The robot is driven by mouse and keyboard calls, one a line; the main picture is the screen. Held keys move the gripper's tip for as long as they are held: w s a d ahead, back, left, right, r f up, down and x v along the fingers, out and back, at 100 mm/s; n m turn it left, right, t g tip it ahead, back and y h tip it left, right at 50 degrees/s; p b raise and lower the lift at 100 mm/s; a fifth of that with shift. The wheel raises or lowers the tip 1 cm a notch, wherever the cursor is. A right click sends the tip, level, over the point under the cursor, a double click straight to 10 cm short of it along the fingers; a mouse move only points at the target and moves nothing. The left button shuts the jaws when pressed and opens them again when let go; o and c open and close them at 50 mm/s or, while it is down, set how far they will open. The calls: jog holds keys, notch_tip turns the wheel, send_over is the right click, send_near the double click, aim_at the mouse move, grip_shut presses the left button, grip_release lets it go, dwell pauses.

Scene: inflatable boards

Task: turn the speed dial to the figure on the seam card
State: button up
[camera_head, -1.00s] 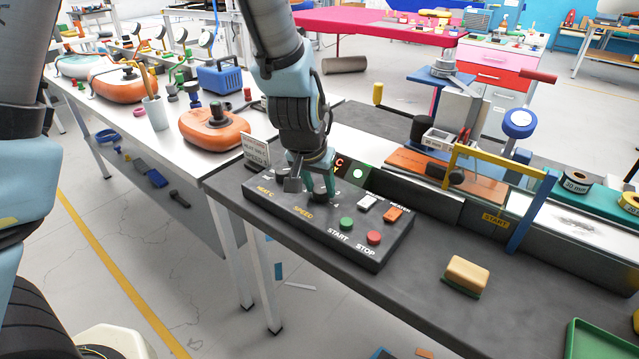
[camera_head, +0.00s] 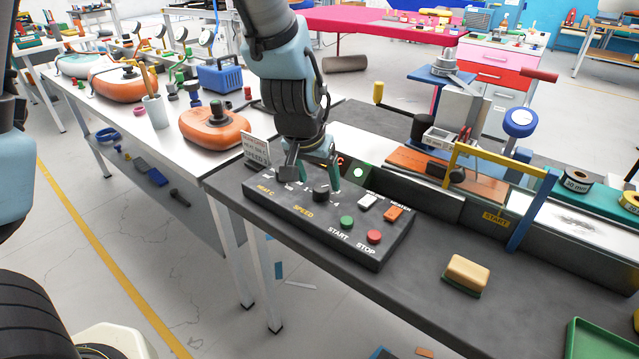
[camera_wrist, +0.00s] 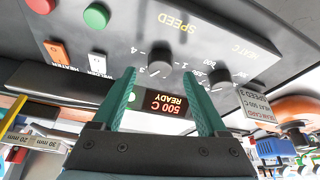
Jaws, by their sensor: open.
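The dark speed dial (camera_head: 320,194) stands on the black control panel (camera_head: 300,224), above the yellow SPEED label. It also shows in the wrist view (camera_wrist: 160,62), with small figures around it; its exact setting is too small to tell. My gripper (camera_head: 320,181) is open and empty, just above and behind the dial, its green fingers apart. In the wrist view my gripper (camera_wrist: 160,76) has the dial in line with the gap between its fingers. The seam card (camera_head: 257,151) stands behind the panel's left end; in the wrist view the card (camera_wrist: 258,108) seems to read speed 3.
The heat dial (camera_wrist: 220,78) is beside the speed dial. The green start button (camera_head: 347,222), red stop button (camera_head: 374,237) and two rocker switches stand right of it. A display (camera_wrist: 168,104) reads 500 C READY. A sponge-like block (camera_head: 467,274) lies on the bench.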

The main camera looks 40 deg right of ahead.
jog(key=v, duration=0.8)
jog(key=shift+p, duration=0.35)
jog(key=shift+w, duration=0.1)
jog(key=w+a+f+n+y, duration=0.15)
jog(key=w+a+n, duration=0.35)
jog(key=a, duration=0.8)
jog(key=w+a+n+y, duration=0.25)
jog(key=w+a, duration=0.55)
jog(key=a, duration=0.5)
jog(key=s+a+n, duration=0.1)
jog(key=a+n, duration=0.2)
jog(key=a, duration=0.8)
jog(key=shift+s+f+g, duration=0.25)
jog(key=shift+s+g, duration=0.1)
jog(key=shift+g, duration=0.05)
jog(key=shift+a, duration=0.15)
